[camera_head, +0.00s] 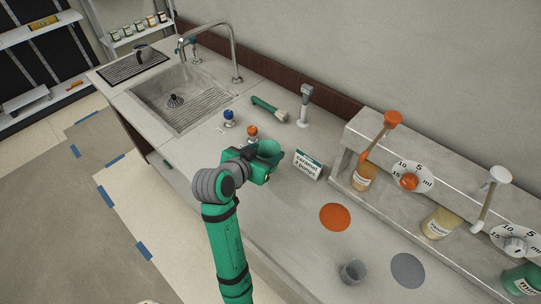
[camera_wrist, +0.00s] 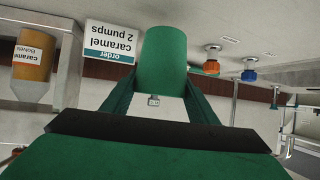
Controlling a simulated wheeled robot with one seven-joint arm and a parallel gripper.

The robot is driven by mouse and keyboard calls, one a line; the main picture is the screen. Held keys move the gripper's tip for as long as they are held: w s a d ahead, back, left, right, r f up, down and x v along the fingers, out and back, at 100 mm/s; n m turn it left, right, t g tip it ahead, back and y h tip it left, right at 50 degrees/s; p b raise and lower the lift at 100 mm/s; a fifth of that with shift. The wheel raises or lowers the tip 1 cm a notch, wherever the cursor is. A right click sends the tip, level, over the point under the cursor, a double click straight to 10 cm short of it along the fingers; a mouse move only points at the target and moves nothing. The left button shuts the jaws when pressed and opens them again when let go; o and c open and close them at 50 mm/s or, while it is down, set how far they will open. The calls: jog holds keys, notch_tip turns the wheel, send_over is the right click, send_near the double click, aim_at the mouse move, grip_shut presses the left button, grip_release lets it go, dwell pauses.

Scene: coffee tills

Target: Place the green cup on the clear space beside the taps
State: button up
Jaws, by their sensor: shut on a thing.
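The green cup (camera_head: 269,148) is between the fingers of my gripper (camera_head: 262,162), over the counter (camera_head: 290,215) just right of the taps. I cannot tell whether its base touches the counter. In the wrist view, which is upside down, the cup (camera_wrist: 162,50) fills the space between the two green fingers of my gripper (camera_wrist: 158,88). The gripper is shut on it. The blue tap (camera_head: 228,117) and the orange tap (camera_head: 252,132) stand left of the cup. They also show in the wrist view as an orange knob (camera_wrist: 211,62) and a blue knob (camera_wrist: 249,70).
An order sign (camera_head: 307,165) reading caramel, 2 pumps stands close right of the cup. A green-handled brush (camera_head: 268,108) lies behind. A sink (camera_head: 190,95) is at left. An orange disc (camera_head: 335,217), a grey disc (camera_head: 408,270), a clear glass (camera_head: 352,271) and syrup pumps are at right.

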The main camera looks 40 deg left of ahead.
aim_at(271, 155)
jog(key=shift+w+a+f, duration=0.1)
jog(key=shift+w+f, duration=0.05)
jog(key=shift+f, duration=0.15)
jog(key=shift+w+a+f, duration=0.1)
jog(key=shift+w+f, duration=0.05)
jog(key=shift+f, duration=0.45)
jog(key=shift+w+a+f, duration=0.1)
jog(key=shift+w+f, duration=0.05)
jog(key=shift+f, duration=0.85)
jog(key=shift+s+d, duration=0.15)
jog(key=shift+d, duration=0.05)
jog(key=shift+f, duration=0.25)
jog(key=o, duration=1)
jog(key=shift+o, duration=0.2)
jog(key=shift+r, duration=0.15)
